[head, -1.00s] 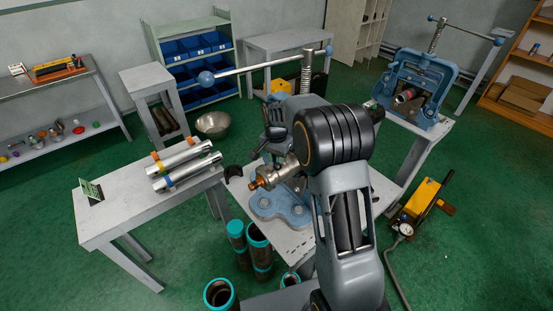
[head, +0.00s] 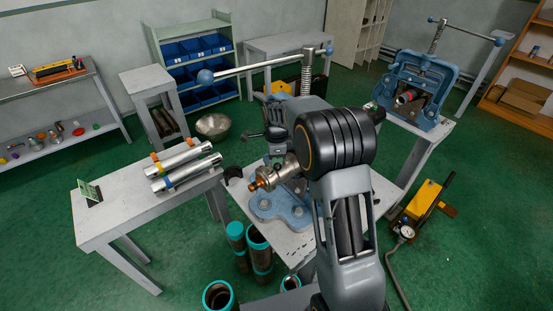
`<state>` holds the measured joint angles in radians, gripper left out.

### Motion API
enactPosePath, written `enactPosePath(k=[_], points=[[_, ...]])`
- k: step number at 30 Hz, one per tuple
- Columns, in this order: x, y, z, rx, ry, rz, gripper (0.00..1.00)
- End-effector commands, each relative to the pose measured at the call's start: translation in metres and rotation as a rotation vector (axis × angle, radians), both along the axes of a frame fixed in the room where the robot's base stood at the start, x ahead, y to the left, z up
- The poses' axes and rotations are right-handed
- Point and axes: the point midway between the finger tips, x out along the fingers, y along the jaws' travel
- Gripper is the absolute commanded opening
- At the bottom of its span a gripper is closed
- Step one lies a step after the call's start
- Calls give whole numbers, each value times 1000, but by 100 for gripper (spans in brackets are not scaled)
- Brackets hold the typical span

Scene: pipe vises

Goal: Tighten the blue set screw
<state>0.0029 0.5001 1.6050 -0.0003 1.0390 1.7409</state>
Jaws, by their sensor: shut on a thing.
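The near blue vise (head: 283,207) stands on the grey table in the middle, under a tall screw (head: 307,75) with a long bar handle ending in blue balls. A metal fitting with a copper-coloured end (head: 265,183) sticks out to the left from it. My arm hides the vise's right side. My gripper (head: 277,136) seems to be the dark part left of my arm's big black joint, above the fitting. A short dark bar points left from it. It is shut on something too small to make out. I cannot pick out the blue set screw.
Shiny pipes with coloured bands (head: 182,165) lie on the left table (head: 120,215). Teal-rimmed pipes (head: 258,250) stand on the floor in front. Another blue vise (head: 422,85) stands at the back right. A yellow pump (head: 425,197) and hose lie at right.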

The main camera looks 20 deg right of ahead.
Motion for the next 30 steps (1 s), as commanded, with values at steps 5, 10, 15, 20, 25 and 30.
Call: enactPosePath(k=[5,10,15,20,25,30], points=[[3,0,5,1,-16,-167,0],[3,0,5,1,-16,-318,0],[3,0,6,2,-16,-448,0],[3,0,6,3,-15,-544,0],[3,0,6,4,-15,-614,0],[3,0,6,3,-15,-654,0]])
